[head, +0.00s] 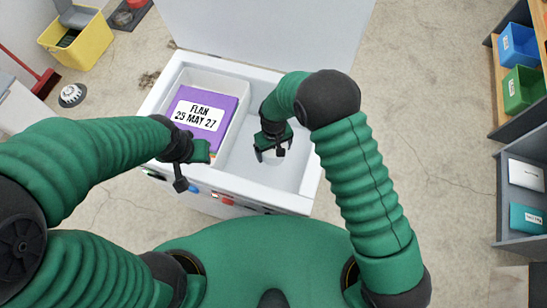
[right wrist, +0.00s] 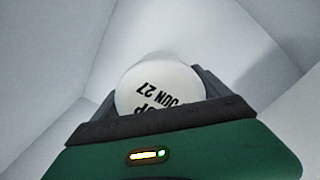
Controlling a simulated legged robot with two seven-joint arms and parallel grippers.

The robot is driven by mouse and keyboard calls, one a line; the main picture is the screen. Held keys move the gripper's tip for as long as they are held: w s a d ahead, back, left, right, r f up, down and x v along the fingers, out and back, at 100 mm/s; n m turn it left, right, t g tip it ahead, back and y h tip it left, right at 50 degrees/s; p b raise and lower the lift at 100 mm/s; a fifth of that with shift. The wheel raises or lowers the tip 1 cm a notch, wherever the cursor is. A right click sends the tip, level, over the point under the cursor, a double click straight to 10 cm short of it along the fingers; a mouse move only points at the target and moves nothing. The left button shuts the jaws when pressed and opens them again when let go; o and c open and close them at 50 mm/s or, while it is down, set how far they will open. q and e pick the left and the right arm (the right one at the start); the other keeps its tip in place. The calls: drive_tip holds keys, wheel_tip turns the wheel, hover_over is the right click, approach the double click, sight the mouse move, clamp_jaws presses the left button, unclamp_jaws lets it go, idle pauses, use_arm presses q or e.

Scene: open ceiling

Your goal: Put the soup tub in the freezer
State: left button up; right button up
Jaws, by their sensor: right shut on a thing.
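The soup tub (right wrist: 158,82) shows in the right wrist view as a white round lid with upside-down black print, partly reading "JUN 27". My right gripper (head: 271,152) is shut on it, down inside the right compartment of the open white chest freezer (head: 300,203). In the head view the tub is mostly hidden under the gripper. White walls surround it in the right wrist view; I cannot tell whether it touches the floor. My left gripper (head: 190,168) hangs over the freezer's front left edge; its jaw opening is unclear.
A purple box (head: 222,103) labelled "FLAN 25 MAY 27" lies in the freezer's left compartment. The raised lid (head: 270,30) stands behind. A yellow bin (head: 88,52) is at the back left. Shelves with blue (head: 517,45) and green (head: 523,90) bins stand at the right.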

use_arm(q)
drive_tip(key=shift+a+f+b, duration=0.2)
drive_tip(key=shift+f+b, duration=0.2)
drive_tip(key=shift+f, duration=0.1)
use_arm(e)
drive_tip(key=f, duration=0.4)
drive_tip(key=shift+a, duration=0.25)
use_arm(q)
drive_tip(key=shift+a, duration=0.15)
use_arm(e)
drive_tip(key=shift+a+f, duration=0.1)
drive_tip(key=shift+f, duration=0.05)
drive_tip(key=shift+f, duration=0.1)
use_arm(q)
drive_tip(key=shift+d, duration=0.2)
use_arm(e)
drive_tip(key=o, duration=1.8)
drive_tip(key=shift+c, duration=0.2)
use_arm(q)
drive_tip(key=shift+w+p+v, duration=0.25)
drive_tip(key=shift+p+v, duration=0.9)
drive_tip(key=shift+p, duration=0.05)
use_arm(e)
wheel_tip(320, 180, up, 12)
drive_tip(key=shift+r, duration=0.1)
use_arm(q)
drive_tip(key=shift+r, duration=0.1)
